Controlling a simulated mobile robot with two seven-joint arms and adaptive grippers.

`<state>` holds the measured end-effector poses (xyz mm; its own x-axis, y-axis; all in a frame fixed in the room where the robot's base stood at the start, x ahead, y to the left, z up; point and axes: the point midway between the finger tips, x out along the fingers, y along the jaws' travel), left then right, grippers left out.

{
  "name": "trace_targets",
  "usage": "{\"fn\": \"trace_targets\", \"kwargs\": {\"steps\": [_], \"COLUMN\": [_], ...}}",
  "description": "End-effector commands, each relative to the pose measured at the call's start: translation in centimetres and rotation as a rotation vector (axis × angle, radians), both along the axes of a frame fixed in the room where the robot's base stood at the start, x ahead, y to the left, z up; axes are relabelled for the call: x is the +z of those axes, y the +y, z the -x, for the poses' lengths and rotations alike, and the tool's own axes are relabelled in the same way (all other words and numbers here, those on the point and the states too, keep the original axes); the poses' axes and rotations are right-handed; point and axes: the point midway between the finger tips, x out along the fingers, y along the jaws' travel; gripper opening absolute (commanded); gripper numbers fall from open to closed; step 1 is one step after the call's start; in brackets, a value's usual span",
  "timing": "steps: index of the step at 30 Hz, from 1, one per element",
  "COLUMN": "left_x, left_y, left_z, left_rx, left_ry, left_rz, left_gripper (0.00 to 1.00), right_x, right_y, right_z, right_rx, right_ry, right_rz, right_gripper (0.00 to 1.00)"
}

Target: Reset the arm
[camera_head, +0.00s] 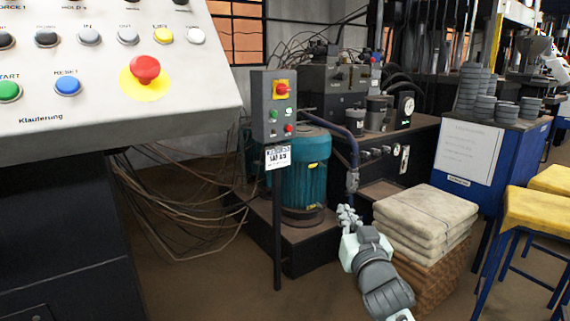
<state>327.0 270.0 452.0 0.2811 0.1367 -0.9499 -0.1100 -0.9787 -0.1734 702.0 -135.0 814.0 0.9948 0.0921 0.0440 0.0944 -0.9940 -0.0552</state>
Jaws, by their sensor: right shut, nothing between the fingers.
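My right gripper (349,218) is in the lower middle of the head view, on an arm that comes up from the bottom edge. Its fingers are shut and hold nothing. It is in front of the motor stand and just left of the stacked cloths in the picture. It appears apart from both, though the exact gap cannot be judged. My left gripper is not in view.
A control panel (225,100) with a red emergency button (145,69) fills the upper left. A teal motor (297,170) stands behind a switch post (277,225). Folded cloths (425,215) lie right of my gripper. A blue cabinet (490,165) and yellow-topped stools (538,212) stand right. Floor shows in front.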

Motion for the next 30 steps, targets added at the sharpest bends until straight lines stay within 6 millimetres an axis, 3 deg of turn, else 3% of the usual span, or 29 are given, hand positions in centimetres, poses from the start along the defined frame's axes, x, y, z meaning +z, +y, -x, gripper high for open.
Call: {"fn": "trace_targets", "kwargs": {"steps": [1,3,8,12,15,18,22,25,30], "left_x": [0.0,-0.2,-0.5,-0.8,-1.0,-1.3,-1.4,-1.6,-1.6], "left_y": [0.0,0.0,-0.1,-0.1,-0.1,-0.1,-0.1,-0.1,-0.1], "left_z": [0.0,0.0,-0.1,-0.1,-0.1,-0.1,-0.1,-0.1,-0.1], "left_rx": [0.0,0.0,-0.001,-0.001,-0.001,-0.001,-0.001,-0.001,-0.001], "left_ry": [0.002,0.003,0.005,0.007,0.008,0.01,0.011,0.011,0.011], "left_rz": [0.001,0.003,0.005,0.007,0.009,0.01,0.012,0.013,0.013], "left_gripper": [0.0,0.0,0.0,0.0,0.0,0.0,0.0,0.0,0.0], "right_x": [-3.9,-8.6,-18.7,-26.4,-30.9,-34.1,-36.6,-37.4,-37.8], "right_y": [-1.4,-3.1,-6.7,-9.3,-10.9,-12.0,-13.0,-13.3,-13.5], "right_z": [1.2,3.0,9.1,16.2,22.2,27.9,33.7,36.3,37.5], "right_rx": [-0.032,-0.071,-0.128,-0.144,-0.135,-0.114,-0.082,-0.063,-0.054], "right_ry": [0.094,0.216,0.501,0.754,0.932,1.09,1.238,1.304,1.334], "right_rz": [0.016,0.045,0.117,0.184,0.229,0.268,0.303,0.317,0.323], "right_gripper": [0.0,0.0,0.0,0.0,0.0,0.0,0.0,0.0,0.0]}}
